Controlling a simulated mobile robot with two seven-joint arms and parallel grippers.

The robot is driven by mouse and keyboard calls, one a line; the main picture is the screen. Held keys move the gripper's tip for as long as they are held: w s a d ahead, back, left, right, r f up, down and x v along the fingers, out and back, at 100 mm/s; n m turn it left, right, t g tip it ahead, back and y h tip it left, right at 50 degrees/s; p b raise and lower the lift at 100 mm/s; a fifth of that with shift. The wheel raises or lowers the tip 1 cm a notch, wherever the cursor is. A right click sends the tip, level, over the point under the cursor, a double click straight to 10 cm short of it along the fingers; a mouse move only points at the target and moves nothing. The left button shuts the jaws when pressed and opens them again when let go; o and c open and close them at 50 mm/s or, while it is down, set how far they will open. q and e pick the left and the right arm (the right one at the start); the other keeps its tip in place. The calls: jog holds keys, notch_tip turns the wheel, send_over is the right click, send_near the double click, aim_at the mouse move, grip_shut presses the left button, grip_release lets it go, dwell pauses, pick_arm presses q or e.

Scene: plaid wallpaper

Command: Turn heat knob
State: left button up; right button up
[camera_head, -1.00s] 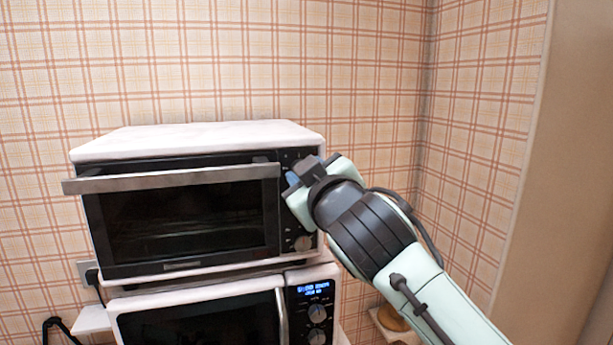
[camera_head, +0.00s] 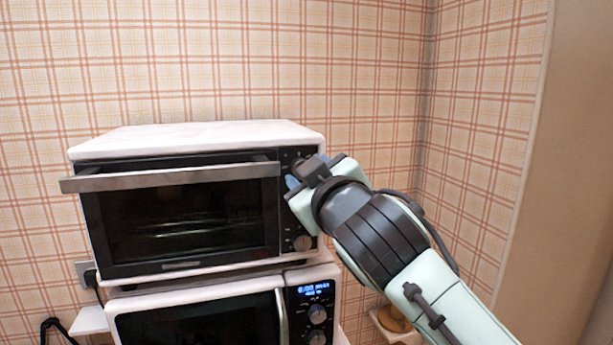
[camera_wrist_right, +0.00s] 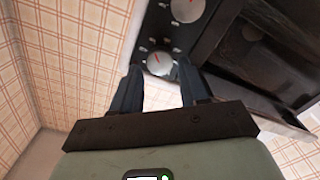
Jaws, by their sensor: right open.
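The toaster oven (camera_head: 200,136) stands on top of a microwave, its knobs on a dark panel right of the glass door. A lower silver knob (camera_head: 303,242) is clear in the head view. The upper panel is partly hidden behind my right gripper (camera_head: 292,182). In the right wrist view, a silver knob with a red mark (camera_wrist_right: 159,63) lies between the tips of the blue fingers of my open right gripper (camera_wrist_right: 160,70). I cannot tell whether they touch it. A second knob (camera_wrist_right: 187,9) shows beyond it. My left gripper is not in view.
The oven door's silver handle bar (camera_head: 170,178) sticks out left of the gripper. The microwave (camera_head: 200,322) below has a lit display and its own knobs (camera_head: 317,313). A plaid wall (camera_head: 380,80) is behind. There is free room right of the oven.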

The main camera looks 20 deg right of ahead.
pick_arm(q)
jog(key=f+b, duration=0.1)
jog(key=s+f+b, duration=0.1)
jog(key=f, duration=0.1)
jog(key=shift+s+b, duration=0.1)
jog(key=shift+b, duration=0.2)
pick_arm(e)
jog(key=s, duration=1.2)
jog(key=shift+d, duration=0.2)
jog(key=shift+w, duration=0.1)
